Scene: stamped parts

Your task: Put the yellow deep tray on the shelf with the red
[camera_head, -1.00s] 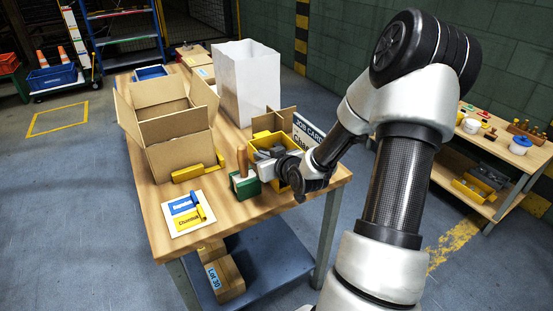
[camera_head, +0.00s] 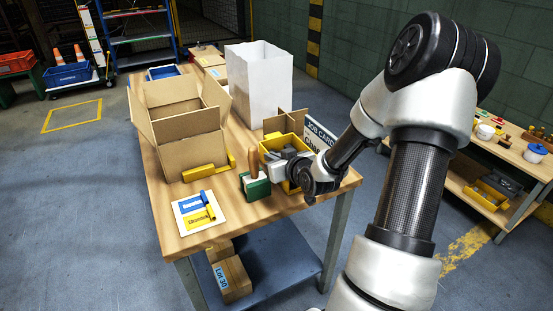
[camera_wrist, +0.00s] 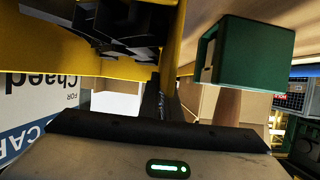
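The yellow deep tray (camera_head: 296,187) stands near the right front of the wooden table and holds dark grey parts. My gripper (camera_head: 290,170) is at its front wall. In the wrist view the yellow wall (camera_wrist: 172,45) runs down to my dark fingers (camera_wrist: 163,98), which are close together and seem shut on its edge; the contact is partly hidden. A red bin (camera_head: 16,62) sits on a green stand at the far left. The right bench has a lower shelf (camera_head: 462,187) bearing another yellow tray with grey parts; red-topped items stand above it.
A green block with a wooden handle (camera_head: 256,188) stands close left of the tray; it also shows in the wrist view (camera_wrist: 250,52). Floor between the benches is clear.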

